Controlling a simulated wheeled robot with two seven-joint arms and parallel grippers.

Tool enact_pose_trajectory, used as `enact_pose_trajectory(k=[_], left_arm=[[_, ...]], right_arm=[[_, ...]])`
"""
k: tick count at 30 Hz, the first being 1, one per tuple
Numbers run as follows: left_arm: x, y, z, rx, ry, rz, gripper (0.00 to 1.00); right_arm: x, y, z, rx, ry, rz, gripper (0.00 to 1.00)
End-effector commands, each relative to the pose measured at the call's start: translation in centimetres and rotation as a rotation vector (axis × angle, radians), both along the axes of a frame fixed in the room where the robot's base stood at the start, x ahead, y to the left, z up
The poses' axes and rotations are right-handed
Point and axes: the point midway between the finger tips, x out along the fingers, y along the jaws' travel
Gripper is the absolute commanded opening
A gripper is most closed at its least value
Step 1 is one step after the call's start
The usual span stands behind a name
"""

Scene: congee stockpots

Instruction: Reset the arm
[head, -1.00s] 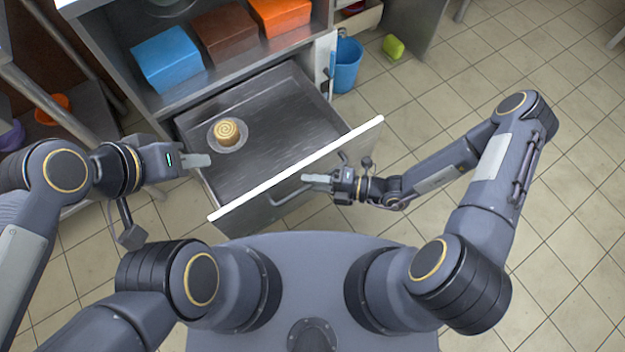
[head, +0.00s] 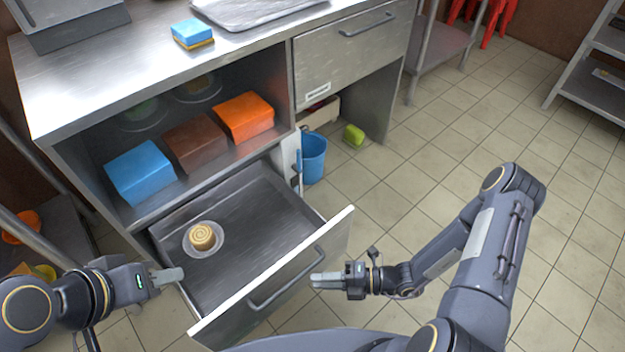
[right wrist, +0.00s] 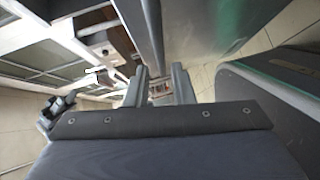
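My left gripper (head: 168,276) is at the lower left, beside the left side of an open drawer (head: 262,215). Its fingers are seen edge-on, so whether they are parted is unclear, and nothing shows in them. My right gripper (head: 326,279) is in front of the drawer, just off the drawer handle (head: 285,280). In the right wrist view its two fingers (right wrist: 159,88) stand apart with nothing between them.
A swirled roll (head: 202,237) sits on a small plate (head: 216,248) in the drawer. Blue (head: 141,172), brown (head: 195,143) and orange (head: 243,116) boxes stand on the shelf above. A blue bucket (head: 313,160) stands right of the drawer.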

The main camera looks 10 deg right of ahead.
Motion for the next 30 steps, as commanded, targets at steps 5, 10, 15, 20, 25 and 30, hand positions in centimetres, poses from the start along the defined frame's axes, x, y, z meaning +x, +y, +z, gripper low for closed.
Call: enact_pose_trajectory(k=[5, 10, 15, 20, 25, 30], left_arm=[[0.0, 0.0, 0.0, 0.0, 0.0, 0.0, 0.36], [0.0, 0.0, 0.0, 0.0, 0.0, 0.0, 0.36], [0.0, 0.0, 0.0, 0.0, 0.0, 0.0, 0.36], [0.0, 0.0, 0.0, 0.0, 0.0, 0.0, 0.36], [0.0, 0.0, 0.0, 0.0, 0.0, 0.0, 0.36], [0.0, 0.0, 0.0, 0.0, 0.0, 0.0, 0.36]], right_arm=[[0.0, 0.0, 0.1, -0.002, -0.006, 0.003, 0.22], [0.9, -1.4, 2.5, -0.072, -0.192, 0.083, 0.22], [1.7, -3.8, 8.4, -0.224, -0.644, 0.301, 0.22], [1.1, -5.6, 14.0, -0.366, -1.1, 0.553, 0.22], [-0.5, -7.3, 19.2, -0.504, -1.56, 0.845, 0.22], [-2.7, -8.9, 23.4, -0.631, -1.984, 1.173, 0.22]])
